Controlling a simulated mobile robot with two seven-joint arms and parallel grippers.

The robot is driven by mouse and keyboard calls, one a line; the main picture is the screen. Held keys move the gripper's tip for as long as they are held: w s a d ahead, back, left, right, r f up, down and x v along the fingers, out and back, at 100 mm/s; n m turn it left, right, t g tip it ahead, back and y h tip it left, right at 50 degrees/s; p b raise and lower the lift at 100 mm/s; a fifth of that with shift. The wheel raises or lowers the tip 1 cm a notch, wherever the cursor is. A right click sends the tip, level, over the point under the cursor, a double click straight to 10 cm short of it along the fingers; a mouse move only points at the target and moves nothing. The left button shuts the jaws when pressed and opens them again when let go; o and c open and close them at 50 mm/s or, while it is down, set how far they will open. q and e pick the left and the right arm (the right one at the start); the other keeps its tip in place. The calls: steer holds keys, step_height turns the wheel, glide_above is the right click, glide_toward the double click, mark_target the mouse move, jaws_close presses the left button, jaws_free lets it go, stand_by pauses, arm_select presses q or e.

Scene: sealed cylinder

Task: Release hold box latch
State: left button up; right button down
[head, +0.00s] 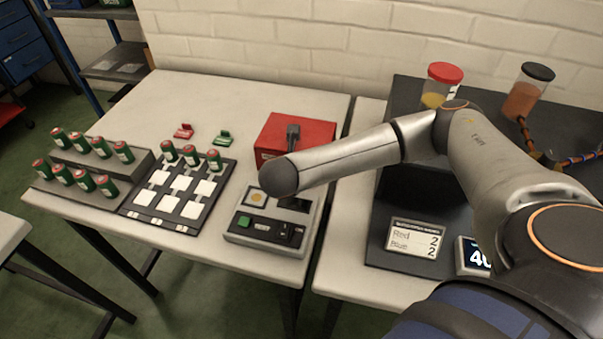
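The red box (318,133), which looks like the hold box, sits at the back right of the left table. A dark upright piece (293,136) shows over its top; I cannot tell whether it is the latch handle or part of my gripper. My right arm reaches in from the right, and its dark rounded wrist end (279,178) covers the box's lower front area. The fingers of my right gripper cannot be made out. My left arm and gripper are not in view.
A grey control unit (264,236) with a green button stands below my wrist. A rack of green-and-red cylinders (93,169) and a tray with white squares (165,213) stand left. Red (184,131) and green (223,138) pieces lie behind. Jars stand on the right table.

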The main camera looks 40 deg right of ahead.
stand_by(0.4)
steer(key=c, duration=0.9)
jaws_free()
steer(key=shift+r, duration=0.1)
steer(key=b+v, duration=0.1)
steer(key=v, duration=0.6)
steer(key=shift+s+a+r, duration=0.15)
steer(key=shift+a, duration=0.1)
steer(key=shift+p+v, duration=1.5)
steer(key=shift+v, duration=0.9)
steer(key=shift+d, duration=0.1)
